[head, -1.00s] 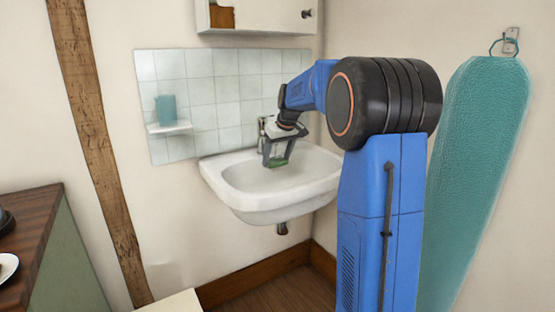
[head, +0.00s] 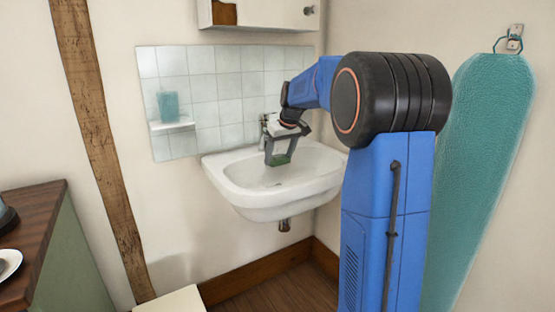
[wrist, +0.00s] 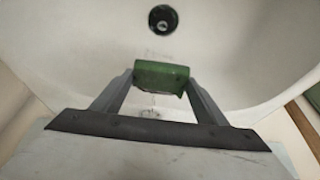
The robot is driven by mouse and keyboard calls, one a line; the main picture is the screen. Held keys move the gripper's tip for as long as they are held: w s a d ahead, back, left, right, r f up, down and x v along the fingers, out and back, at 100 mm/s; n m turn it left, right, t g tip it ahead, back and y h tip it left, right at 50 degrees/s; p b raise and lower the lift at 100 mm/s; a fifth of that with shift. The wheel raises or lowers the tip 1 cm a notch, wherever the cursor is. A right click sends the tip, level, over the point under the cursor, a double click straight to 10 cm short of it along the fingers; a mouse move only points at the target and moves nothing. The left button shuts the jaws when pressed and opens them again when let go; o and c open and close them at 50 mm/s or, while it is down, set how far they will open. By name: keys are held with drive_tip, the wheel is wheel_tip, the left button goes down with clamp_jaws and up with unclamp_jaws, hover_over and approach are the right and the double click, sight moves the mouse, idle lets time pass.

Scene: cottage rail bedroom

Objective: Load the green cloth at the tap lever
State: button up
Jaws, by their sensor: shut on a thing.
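My gripper (head: 278,158) is over the white sink basin (head: 245,185), close to the tap (head: 265,122) at the back of the basin. The gripper is shut on the green cloth, which shows as a small folded bundle between the fingertips in the wrist view (wrist: 161,75). In the head view the cloth (head: 278,159) is a small dark green patch at the fingertips. The basin's drain (wrist: 163,19) shows beyond the cloth in the wrist view. The tap lever is mostly hidden behind my wrist in the head view, and I cannot tell whether anything touches it.
A small shelf (head: 172,126) with a teal cup (head: 168,104) is on the tiles to the left. A wall cabinet (head: 262,14) hangs above. A teal ironing board (head: 483,150) hangs at the right. A wooden-topped counter (head: 38,225) stands at the left.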

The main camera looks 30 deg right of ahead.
sight(281, 162)
drive_tip(key=shift+s+a, duration=0.4)
drive_tip(key=shift+s, duration=0.6)
drive_tip(key=shift+s+a, duration=0.45)
drive_tip(key=shift+s, duration=0.55)
drive_tip(key=shift+s+a, duration=0.4)
drive_tip(key=shift+s, duration=0.6)
drive_tip(key=shift+r, duration=0.1)
drive_tip(key=s+a+r, duration=0.2)
drive_tip(key=s+r, duration=0.1)
drive_tip(key=s, duration=0.1)
drive_tip(key=shift+s+r, duration=0.3)
drive_tip(key=shift+r, duration=0.1)
